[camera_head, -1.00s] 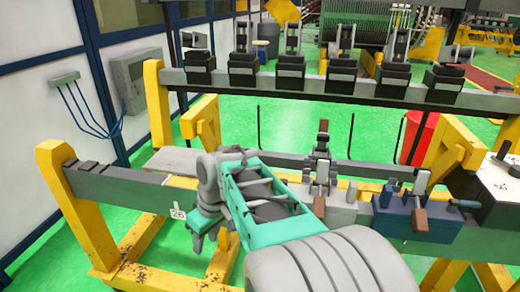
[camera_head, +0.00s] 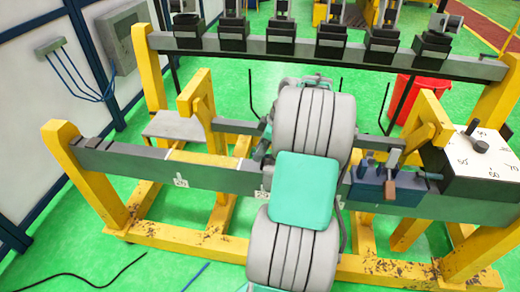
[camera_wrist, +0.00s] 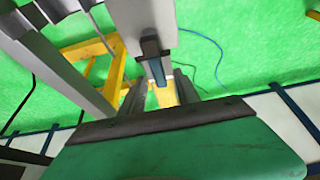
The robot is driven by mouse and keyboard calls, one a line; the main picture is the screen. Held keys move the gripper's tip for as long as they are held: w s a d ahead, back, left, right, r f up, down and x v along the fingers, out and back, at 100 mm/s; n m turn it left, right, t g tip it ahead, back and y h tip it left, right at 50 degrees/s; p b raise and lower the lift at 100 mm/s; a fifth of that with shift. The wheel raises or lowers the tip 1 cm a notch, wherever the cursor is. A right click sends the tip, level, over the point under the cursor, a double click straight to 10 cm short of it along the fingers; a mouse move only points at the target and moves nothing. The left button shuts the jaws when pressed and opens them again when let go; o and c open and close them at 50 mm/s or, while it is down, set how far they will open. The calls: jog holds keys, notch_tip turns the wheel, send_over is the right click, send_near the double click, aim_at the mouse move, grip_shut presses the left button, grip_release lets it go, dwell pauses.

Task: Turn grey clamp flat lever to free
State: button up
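The grey clamp is hidden behind my arm in the head view, so its flat lever cannot be seen there. My gripper is also hidden in that view, behind the large grey and teal arm links. In the wrist view my gripper (camera_wrist: 160,92) shows dark fingers standing apart with a gap between them and nothing visibly held. Beyond the fingertips a dark bracket with a blue-grey bar (camera_wrist: 157,68) sits at the end of a grey beam. I cannot tell whether this is part of the grey clamp.
A blue clamp (camera_head: 385,188) with a brown-tipped lever stands on the front beam (camera_head: 225,178) right of my arm. A white box with a dial (camera_head: 480,165) is farther right. A rear rail (camera_head: 300,48) carries several dark clamps. Yellow frame posts (camera_head: 85,180) stand at left.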

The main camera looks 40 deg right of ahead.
jog(key=shift+c, duration=0.5)
grip_shut()
dwell(0.9)
